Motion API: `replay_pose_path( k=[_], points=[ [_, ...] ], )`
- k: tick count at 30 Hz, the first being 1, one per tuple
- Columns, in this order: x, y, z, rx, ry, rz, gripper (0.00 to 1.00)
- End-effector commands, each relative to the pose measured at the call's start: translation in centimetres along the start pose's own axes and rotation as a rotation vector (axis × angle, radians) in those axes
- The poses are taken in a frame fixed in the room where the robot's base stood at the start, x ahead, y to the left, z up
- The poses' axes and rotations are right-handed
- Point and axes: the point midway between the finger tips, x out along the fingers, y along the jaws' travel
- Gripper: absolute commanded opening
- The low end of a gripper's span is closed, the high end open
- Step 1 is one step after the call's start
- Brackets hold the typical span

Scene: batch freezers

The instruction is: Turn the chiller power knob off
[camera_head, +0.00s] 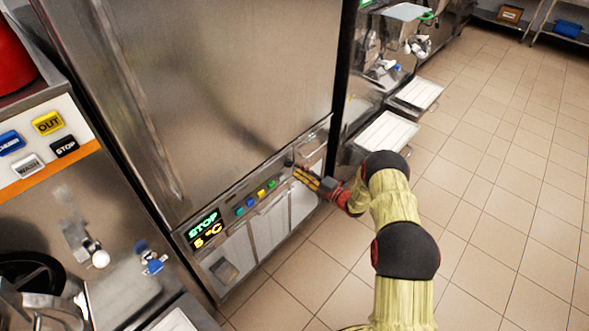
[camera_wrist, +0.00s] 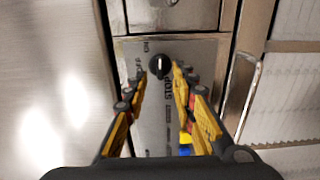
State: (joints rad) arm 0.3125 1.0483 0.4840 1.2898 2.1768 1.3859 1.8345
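The black round chiller power knob (camera_wrist: 159,66) sits on a grey metal panel in the wrist view, with ON and OFF lettering at its left and STOP lettering below it. I cannot clearly tell which mark its pointer faces. My gripper (camera_wrist: 160,76) is open, its yellow fingers on either side of the knob, with gaps at both sides. Contact is not visible. In the head view my gripper (camera_head: 299,172) is at the right end of the chiller's control strip, and the knob (camera_head: 289,163) is a small dark spot at its tips.
Coloured buttons (camera_head: 256,196) and a lit display (camera_head: 206,229) reading STOP and 5 °C lie along the strip. The large steel door (camera_head: 220,90) is above. A metal handle (camera_wrist: 247,97) stands right of the panel in the wrist view. Tiled floor (camera_head: 480,220) is clear at right.

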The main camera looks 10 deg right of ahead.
Motion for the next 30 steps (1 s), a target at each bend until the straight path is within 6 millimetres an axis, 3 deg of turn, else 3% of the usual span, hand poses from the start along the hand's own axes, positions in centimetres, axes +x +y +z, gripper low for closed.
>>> replay_pose_path(
  k=[7, 18, 30],
  points=[
    [3.0, -0.1, -0.1, -0.001, 0.001, 0.0, 0.27],
    [3.6, 0.0, 0.0, -0.001, 0.0, -0.001, 0.27],
    [3.5, 0.0, 0.0, -0.002, 0.0, 0.0, 0.04]
  ],
)
